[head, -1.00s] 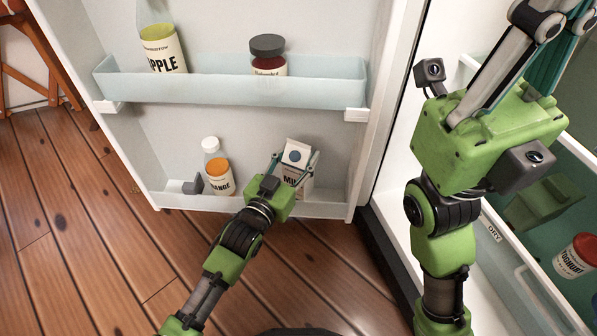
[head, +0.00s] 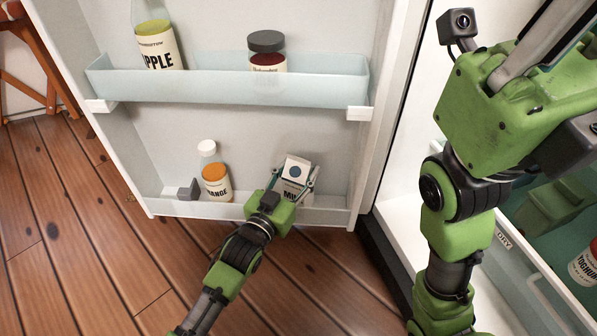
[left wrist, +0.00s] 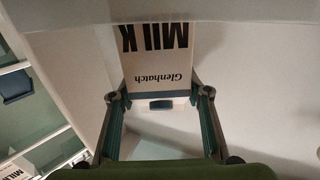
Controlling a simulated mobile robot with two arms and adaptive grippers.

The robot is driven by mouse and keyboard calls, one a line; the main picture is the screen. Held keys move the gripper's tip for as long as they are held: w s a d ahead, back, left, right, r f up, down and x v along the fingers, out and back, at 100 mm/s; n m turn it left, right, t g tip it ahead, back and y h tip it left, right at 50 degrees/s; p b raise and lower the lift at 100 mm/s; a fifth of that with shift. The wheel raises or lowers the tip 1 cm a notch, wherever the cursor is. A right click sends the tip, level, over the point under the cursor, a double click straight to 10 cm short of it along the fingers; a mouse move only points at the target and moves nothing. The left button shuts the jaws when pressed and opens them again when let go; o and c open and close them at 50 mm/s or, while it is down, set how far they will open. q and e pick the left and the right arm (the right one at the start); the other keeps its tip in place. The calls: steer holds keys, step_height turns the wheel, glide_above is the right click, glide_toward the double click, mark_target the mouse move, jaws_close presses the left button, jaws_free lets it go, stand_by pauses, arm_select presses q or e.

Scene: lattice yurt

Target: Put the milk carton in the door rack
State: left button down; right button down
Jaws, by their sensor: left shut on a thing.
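The white milk carton (head: 297,165) with a dark round mark near its top is at the lower door rack (head: 325,215), toward its right end. My left gripper (head: 294,180) has its fingers on both sides of the carton and is shut on it. In the left wrist view the carton (left wrist: 160,65) appears upside down between the fingers, its lower end behind the rack's pale front wall. Whether its base touches the rack floor is hidden. My right gripper (head: 535,50) is partly in view at the upper right; its fingertips are cut off.
An orange bottle (head: 215,178) and a small grey block (head: 188,190) stand left of the carton in the lower rack. The upper rack (head: 200,88) holds an apple bottle (head: 156,50) and a dark-lidded jar (head: 267,55).

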arm_select(q)
steer(key=c, duration=1.1)
jaws_free()
steer(key=shift+f, duration=0.15)
